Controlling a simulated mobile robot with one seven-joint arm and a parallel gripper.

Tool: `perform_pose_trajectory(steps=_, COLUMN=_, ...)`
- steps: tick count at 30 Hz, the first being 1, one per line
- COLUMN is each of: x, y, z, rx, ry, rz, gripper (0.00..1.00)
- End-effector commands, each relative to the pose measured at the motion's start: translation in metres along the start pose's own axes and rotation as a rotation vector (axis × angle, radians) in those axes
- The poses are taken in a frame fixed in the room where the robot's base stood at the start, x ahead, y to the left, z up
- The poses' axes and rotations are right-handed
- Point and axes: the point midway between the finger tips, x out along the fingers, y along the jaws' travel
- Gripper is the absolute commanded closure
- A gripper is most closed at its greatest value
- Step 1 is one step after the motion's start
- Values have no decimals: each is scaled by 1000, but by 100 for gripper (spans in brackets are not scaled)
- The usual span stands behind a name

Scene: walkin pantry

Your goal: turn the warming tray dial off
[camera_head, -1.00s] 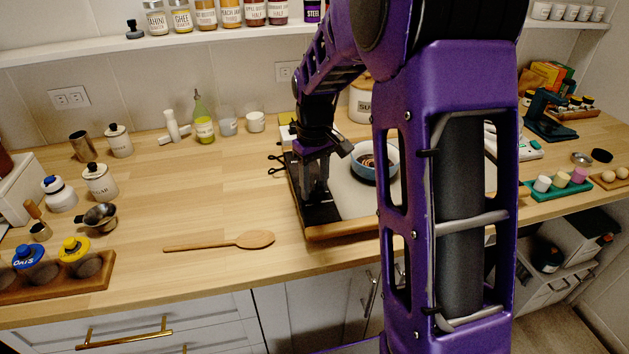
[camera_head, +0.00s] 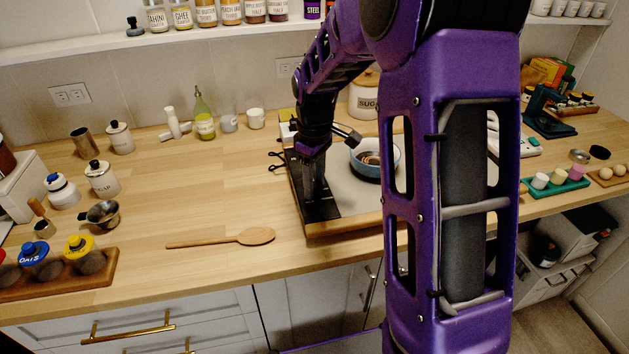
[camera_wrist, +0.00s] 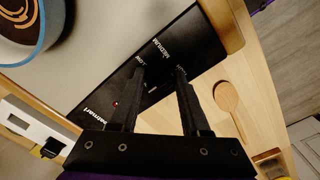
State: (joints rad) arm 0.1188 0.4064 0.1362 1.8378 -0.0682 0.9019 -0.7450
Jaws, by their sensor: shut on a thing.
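The warming tray (camera_head: 352,198) stands on the counter, with a pale plate and a black control strip along its left side. In the wrist view the strip carries MEDIUM and other printed labels and a small red light. The black dial (camera_wrist: 152,88) lies between my fingers; it is dark, so its exact setting is hard to read. My gripper (camera_wrist: 160,72) points down at the strip with a finger on each side of the dial, shut on it. In the head view my gripper (camera_head: 314,196) is over the strip and hides the dial.
A blue bowl (camera_head: 375,160) sits on the tray plate. A wooden spoon (camera_head: 225,239) lies on the counter left of the tray. Jars, bottles and cups stand at the back and left. The counter between spoon and back row is clear.

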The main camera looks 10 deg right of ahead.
Motion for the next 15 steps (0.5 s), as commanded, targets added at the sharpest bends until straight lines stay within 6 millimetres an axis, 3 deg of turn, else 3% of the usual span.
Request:
perform_pose_trajectory(steps=6, x=-1, y=0, z=0, rx=-2, ry=1, rz=2, gripper=100)
perform_pose_trajectory(steps=7, x=-1, y=0, z=0, rx=-2, ry=1, rz=2, gripper=50)
perform_pose_trajectory(steps=12, x=0, y=0, z=0, rx=-1, ry=1, rz=1, gripper=23)
perform_pose_trajectory(steps=15, x=0, y=0, z=0, rx=0, ry=0, rz=1, gripper=23)
